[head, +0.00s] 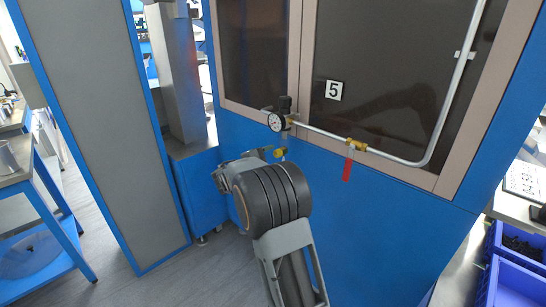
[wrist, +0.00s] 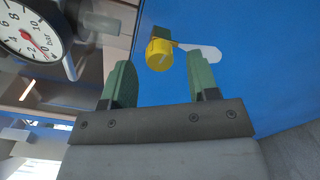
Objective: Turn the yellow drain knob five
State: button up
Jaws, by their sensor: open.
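The yellow drain knob (wrist: 159,55) shows in the wrist view, just beyond and between my fingertips, near the blue panel. My gripper (wrist: 163,82) is open, with its two green-grey fingers apart on either side of the knob's line. The knob looks clear of both fingers. In the head view the yellow knob (head: 280,152) is a small spot below the pressure gauge (head: 275,122), beside my arm. My wrist and arm cover much of the area under it, and the fingertips are hard to make out there.
The gauge face (wrist: 30,30) is close at the upper left in the wrist view. A metal pipe (head: 400,158) with a brass valve (head: 355,146) and red handle (head: 347,170) runs right, below the number 5 sign (head: 333,90). A grey panel (head: 95,110) stands at the left.

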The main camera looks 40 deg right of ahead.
jog(key=s+a, duration=0.2)
jog(key=a, duration=1)
jog(key=shift+a+p, duration=0.15)
jog(key=shift+p, duration=0.15)
jog(key=s+f+g+y, duration=0.2)
jog(key=s+f+y, duration=0.2)
jog(key=f, duration=0.3)
jog(key=s+a+r+m+g+y+p, duration=0.1)
jog(key=s+a+m+y+p, duration=0.1)
jog(key=s+a+y+p, duration=0.45)
jog(key=s+a+r+m+t+y+p, duration=0.1)
jog(key=s+a+r+m+y+p, duration=0.1)
jog(key=s+r+p, duration=0.4)
jog(key=s+a+r+m+t+y+p, duration=0.2)
jog(key=s+a+r+m+y+p, duration=0.1)
jog(key=r, duration=0.9)
jog(key=s+a+y+p, duration=0.1)
jog(key=s+y+p, duration=0.1)
jog(key=s+p, duration=0.1)
jog(key=shift+s+r+m, duration=0.15)
jog(key=shift+m, duration=0.15)
